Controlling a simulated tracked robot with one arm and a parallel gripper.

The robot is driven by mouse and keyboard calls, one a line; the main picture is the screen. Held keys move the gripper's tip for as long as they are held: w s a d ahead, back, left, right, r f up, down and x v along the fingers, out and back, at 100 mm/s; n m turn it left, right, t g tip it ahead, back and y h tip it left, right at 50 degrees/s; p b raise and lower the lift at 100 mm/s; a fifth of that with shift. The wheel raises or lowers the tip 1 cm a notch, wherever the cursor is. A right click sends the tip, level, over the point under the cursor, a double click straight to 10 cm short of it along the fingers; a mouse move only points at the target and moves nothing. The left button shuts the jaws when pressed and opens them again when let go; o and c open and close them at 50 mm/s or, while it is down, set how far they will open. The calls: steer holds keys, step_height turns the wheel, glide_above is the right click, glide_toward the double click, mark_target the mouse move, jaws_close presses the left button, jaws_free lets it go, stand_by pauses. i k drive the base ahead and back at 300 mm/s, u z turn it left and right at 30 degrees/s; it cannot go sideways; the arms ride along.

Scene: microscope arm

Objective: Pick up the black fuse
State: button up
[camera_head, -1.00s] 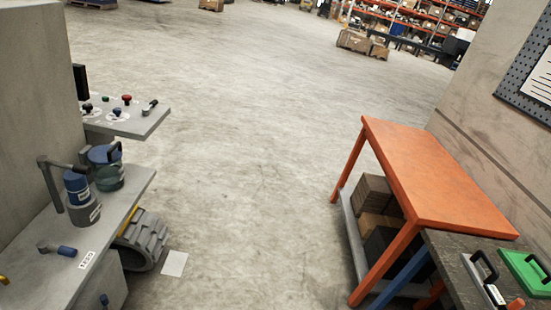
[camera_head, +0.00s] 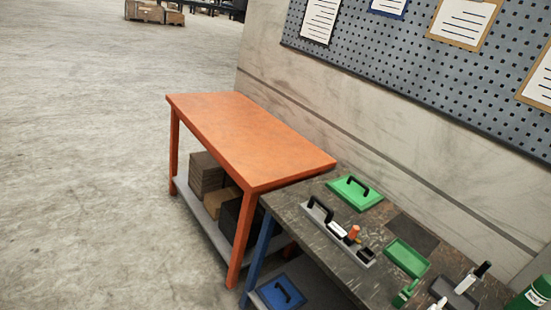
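I cannot make out the black fuse for certain. A grey carrier with a black handle (camera_head: 320,209) stands on the dark bench top (camera_head: 300,212) at lower right. It holds a white piece (camera_head: 337,229), an orange-topped piece (camera_head: 353,233) and a small black piece (camera_head: 366,254), which could be the fuse but is too small to tell. My gripper is not in view.
An orange table (camera_head: 250,135) stands left of the bench, with boxes (camera_head: 207,175) on its lower shelf. A green lid (camera_head: 354,193), green tray (camera_head: 407,257) and green canister (camera_head: 535,297) are on the bench. A pegboard wall stands behind. Floor at left is clear.

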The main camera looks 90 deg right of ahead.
mark_target(487, 264)
steer(key=z, duration=1.55)
steer(key=i, duration=0.1)
steer(key=z, duration=2.35)
steer(key=k, duration=0.75)
steer(key=z, duration=0.2)
steer(key=i, duration=0.75)
steer(key=u, duration=0.1)
